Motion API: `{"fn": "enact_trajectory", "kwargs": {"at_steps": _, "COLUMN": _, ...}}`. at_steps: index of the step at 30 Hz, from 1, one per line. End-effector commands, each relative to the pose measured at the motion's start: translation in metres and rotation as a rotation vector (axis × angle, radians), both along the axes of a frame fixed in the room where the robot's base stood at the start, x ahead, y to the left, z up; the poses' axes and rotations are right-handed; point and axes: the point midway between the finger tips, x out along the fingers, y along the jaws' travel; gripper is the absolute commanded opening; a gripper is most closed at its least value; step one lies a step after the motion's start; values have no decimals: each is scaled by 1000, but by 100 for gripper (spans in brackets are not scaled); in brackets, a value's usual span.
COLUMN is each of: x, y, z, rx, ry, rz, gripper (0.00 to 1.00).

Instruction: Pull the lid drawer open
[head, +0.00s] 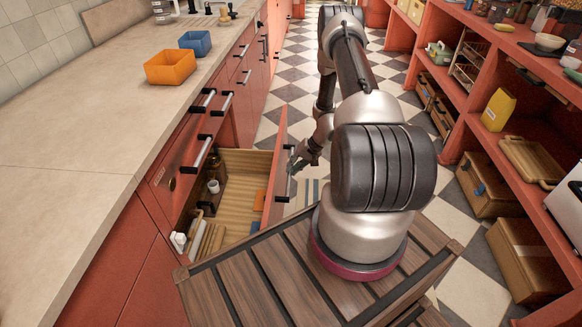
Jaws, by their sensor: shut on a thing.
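The drawer (235,172) under the left counter stands pulled out, with its pale wooden inside showing. Its red front panel (276,165) faces the aisle and carries a dark handle with a light bar (290,188). My gripper (294,170) is at the upper part of this handle and is shut on it; the fingertips are small and partly merge with the handle. Inside the drawer are a white cup (213,186), a dark bottle (211,171), an orange item (259,199) and small white containers (179,240). I cannot tell which drawer content is a lid.
An orange bin (170,67) and a blue bin (195,43) stand on the counter (75,135). Red shelving (463,120) with canisters and boxes lines the right side. The checkered floor (300,75) between is clear.

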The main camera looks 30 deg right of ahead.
Motion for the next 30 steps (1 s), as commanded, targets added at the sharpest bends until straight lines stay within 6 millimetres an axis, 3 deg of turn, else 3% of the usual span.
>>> {"fn": "enact_trajectory", "kwargs": {"at_steps": 8, "x": 0, "y": 0, "z": 0, "rx": 0, "ry": 0, "rz": 0, "gripper": 0}}
{"fn": "enact_trajectory", "kwargs": {"at_steps": 9, "x": 0, "y": 0, "z": 0, "rx": 0, "ry": 0, "rz": 0, "gripper": 23}}
{"fn": "enact_trajectory", "kwargs": {"at_steps": 12, "x": 0, "y": 0, "z": 0, "rx": 0, "ry": 0, "rz": 0, "gripper": 37}}
{"fn": "enact_trajectory", "kwargs": {"at_steps": 23, "x": -1, "y": -2, "z": 4, "rx": 0, "ry": -1, "rz": -1, "gripper": 37}}
{"fn": "enact_trajectory", "kwargs": {"at_steps": 30, "x": -14, "y": -23, "z": 41, "rx": -2, "ry": -2, "rz": -3, "gripper": 37}}
